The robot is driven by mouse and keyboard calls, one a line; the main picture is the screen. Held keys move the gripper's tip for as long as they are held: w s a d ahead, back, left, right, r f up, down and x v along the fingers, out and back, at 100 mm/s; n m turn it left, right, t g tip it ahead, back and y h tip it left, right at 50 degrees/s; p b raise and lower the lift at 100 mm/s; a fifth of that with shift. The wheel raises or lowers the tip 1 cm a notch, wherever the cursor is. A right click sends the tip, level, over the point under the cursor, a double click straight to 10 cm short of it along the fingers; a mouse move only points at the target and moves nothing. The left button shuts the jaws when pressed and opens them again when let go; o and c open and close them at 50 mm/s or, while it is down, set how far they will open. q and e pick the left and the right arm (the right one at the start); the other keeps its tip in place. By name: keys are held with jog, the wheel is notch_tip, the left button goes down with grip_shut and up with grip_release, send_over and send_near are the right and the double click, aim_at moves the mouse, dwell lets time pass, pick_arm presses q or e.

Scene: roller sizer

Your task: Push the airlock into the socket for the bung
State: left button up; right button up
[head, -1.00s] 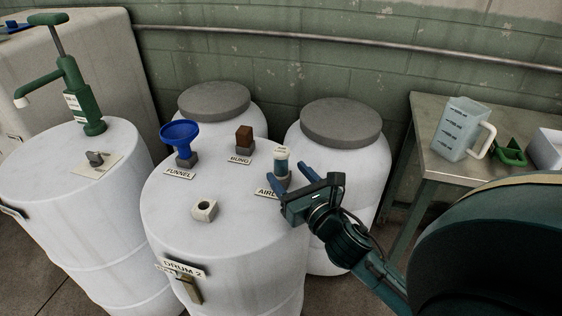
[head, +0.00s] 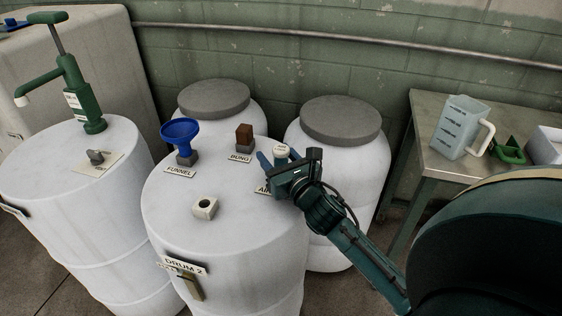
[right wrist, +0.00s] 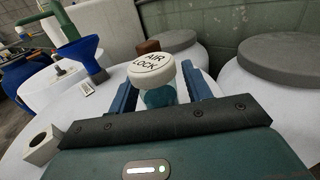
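The airlock (head: 282,149) stands upright near the right edge of Drum 2, with a white cap marked AIR LOCK; it also shows in the right wrist view (right wrist: 154,69). My right gripper (head: 281,161) is open around it, with one finger on each side and gaps visible beside its body. The airlock's base is hidden by the gripper. The brown bung (head: 244,134) stands in a grey socket (head: 243,148) behind the BUNG label (head: 240,158). My left gripper is not in view.
The blue funnel (head: 181,133) stands in its socket at the left. An empty pale square socket block (head: 205,208) sits at the drum's front. Grey-lidded drums (head: 341,121) stand behind. A metal table (head: 430,164) holds a jug (head: 461,127) at the right.

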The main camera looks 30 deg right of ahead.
jog(key=c, duration=0.8)
pick_arm(q)
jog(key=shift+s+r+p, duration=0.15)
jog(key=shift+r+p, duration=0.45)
jog(key=shift+p, duration=0.65)
pick_arm(e)
notch_tip(320, 180, up, 10)
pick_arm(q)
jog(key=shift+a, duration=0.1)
